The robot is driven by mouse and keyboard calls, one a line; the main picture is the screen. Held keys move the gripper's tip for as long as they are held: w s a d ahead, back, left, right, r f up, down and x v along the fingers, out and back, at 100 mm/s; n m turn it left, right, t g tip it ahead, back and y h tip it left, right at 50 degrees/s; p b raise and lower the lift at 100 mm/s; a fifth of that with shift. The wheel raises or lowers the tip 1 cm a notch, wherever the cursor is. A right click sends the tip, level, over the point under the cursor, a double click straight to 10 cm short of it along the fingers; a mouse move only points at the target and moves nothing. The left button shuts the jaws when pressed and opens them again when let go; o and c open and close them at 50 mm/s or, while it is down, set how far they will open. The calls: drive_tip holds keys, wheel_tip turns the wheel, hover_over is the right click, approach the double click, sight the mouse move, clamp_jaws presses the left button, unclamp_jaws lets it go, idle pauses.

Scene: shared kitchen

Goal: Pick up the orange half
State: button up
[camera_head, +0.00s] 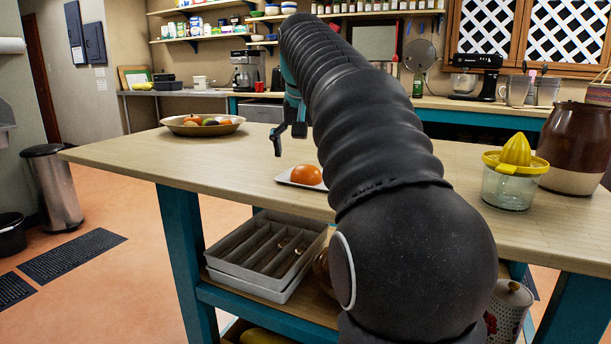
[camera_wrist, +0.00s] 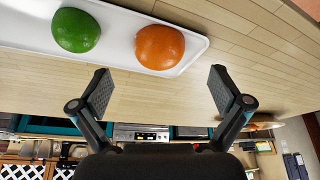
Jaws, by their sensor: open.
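The orange half (camera_head: 306,175) is a rounded orange dome on a white tray (camera_head: 283,180) on the table, partly hidden by my arm in the head view. In the wrist view the orange half (camera_wrist: 160,47) sits near one end of the white tray (camera_wrist: 121,52), beside a green fruit piece (camera_wrist: 76,30). My gripper (camera_wrist: 164,92) is open and empty, its fingers spread apart. The orange half lies beyond the fingertips, roughly in line with the gap and not touching them. In the head view my gripper (camera_head: 289,131) is above the table, behind the tray.
A bowl of fruit (camera_head: 201,128) stands at the table's far left. A yellow-topped citrus juicer (camera_head: 512,180) and a brown and cream crock (camera_head: 580,150) stand on the right. The table (camera_head: 230,165) is clear left of the tray. A grey divided bin (camera_head: 262,255) sits below.

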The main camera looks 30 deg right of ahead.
sight(306, 167)
drive_tip(key=shift+b+x, duration=0.4)
drive_tip(key=shift+x, duration=2.25)
drive_tip(key=shift+w+d, duration=0.1)
drive_tip(key=shift+w, duration=0.05)
drive_tip(key=shift+r, duration=0.1)
drive_tip(key=c, duration=1.3)
